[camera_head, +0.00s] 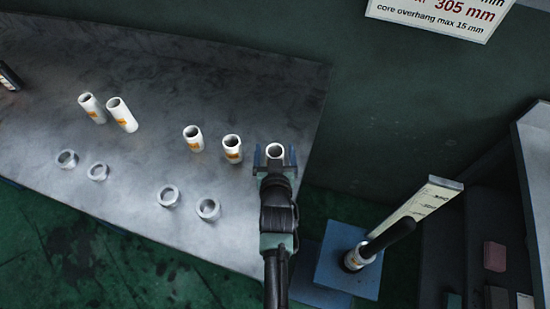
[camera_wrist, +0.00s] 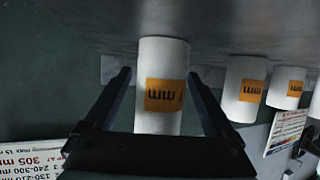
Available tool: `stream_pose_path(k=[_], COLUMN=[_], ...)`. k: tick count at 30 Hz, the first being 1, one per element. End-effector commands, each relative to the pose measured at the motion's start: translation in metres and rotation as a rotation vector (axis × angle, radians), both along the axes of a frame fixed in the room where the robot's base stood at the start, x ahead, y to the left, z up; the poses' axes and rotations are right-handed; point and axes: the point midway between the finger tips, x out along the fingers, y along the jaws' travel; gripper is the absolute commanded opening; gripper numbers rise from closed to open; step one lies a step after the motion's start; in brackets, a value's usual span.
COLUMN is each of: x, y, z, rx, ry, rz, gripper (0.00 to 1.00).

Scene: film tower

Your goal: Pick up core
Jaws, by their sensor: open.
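A white core (camera_head: 275,151), a hollow tube, stands on the grey table near its right edge. My gripper (camera_head: 274,158) is open, with its fingers on either side of this core. In the wrist view the core (camera_wrist: 162,65) shows an orange label with dark print and lies between the two open fingers (camera_wrist: 160,100). A gap shows on both sides of it there. Two more white cores with orange labels, one (camera_head: 232,148) and another (camera_head: 193,138), stand to the left. Two further cores, one (camera_head: 122,114) and one (camera_head: 92,108), stand farther left.
Several short light rings, such as one (camera_head: 208,208), lie along the table's (camera_head: 230,85) front. A sign (camera_head: 440,15) hangs behind.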

Motion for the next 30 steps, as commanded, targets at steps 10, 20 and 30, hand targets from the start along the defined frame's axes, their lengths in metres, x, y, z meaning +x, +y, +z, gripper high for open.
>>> stream_pose_path(k=[10,20,30], x=[0.0036,0.0034,0.0036], y=[-0.0004,-0.0004,-0.0004], z=[-0.0013,-0.0013,-0.0005], rx=[0.001,0.001,0.001], ry=[0.0,0.0,-0.001], rz=[-0.002,-0.001,-0.001], gripper=[0.82,0.23,0.0])
